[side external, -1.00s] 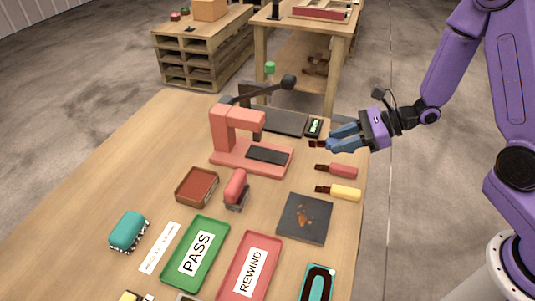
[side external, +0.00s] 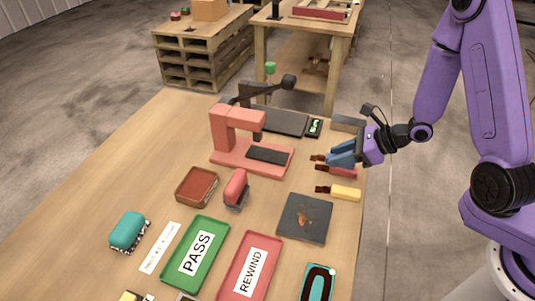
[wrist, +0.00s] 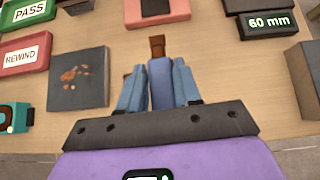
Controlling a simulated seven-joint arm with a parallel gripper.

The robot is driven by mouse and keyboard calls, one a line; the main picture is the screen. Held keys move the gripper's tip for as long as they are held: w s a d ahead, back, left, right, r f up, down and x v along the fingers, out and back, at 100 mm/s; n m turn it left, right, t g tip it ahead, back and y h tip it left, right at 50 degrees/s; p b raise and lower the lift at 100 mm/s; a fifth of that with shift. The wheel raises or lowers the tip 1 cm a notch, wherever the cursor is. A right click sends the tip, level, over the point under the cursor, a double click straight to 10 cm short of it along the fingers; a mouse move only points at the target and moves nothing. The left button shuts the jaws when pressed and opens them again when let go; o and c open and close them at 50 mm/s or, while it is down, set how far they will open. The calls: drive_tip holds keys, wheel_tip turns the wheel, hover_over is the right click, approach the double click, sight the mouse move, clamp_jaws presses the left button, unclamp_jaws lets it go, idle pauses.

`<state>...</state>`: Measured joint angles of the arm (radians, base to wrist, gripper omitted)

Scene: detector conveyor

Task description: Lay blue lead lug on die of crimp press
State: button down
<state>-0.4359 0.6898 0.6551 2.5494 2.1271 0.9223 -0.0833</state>
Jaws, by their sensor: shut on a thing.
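My gripper (side external: 336,155) is shut on the blue lead (wrist: 161,82), which lies between its two blue-grey fingers. The lead's brown lug (wrist: 157,46) points forward, away from my wrist, and also shows past the fingertips in the side view (side external: 317,158). The crimp press (side external: 231,138) is salmon red and stands upright to the left of my gripper in the side view. Its dark die (side external: 268,155) is bare. The die's edge shows at the top of the wrist view (wrist: 155,8). The height of the lead above the table is hard to tell.
A red lead (side external: 345,172), partly hidden by my gripper, and a yellow lead (side external: 346,193) lie nearby. A dark stained pad (side external: 305,218) is nearer the camera. A "60 mm" display (wrist: 268,22) and a grey block (side external: 348,124) stand beyond. Table between gripper and press looks clear.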

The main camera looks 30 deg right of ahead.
drive_tip(key=shift+s+f, duration=0.2)
hover_over(273, 156)
drive_tip(key=s+d, duration=0.2)
drive_tip(key=d, duration=0.1)
drive_tip(key=shift+s+a, duration=0.2)
drive_tip(key=shift+a, duration=0.05)
drive_tip(key=w+a, duration=0.2)
drive_tip(key=shift+w+a, duration=0.35)
drive_tip(key=shift+s+d+f, duration=0.1)
drive_tip(key=shift+d+f, duration=0.05)
drive_tip(key=shift+f, duration=0.65)
drive_tip(key=c, duration=0.8)
unclamp_jaws()
drive_tip(key=shift+r, duration=0.1)
drive_tip(key=v, duration=1.2)
drive_tip(key=shift+s, duration=0.1)
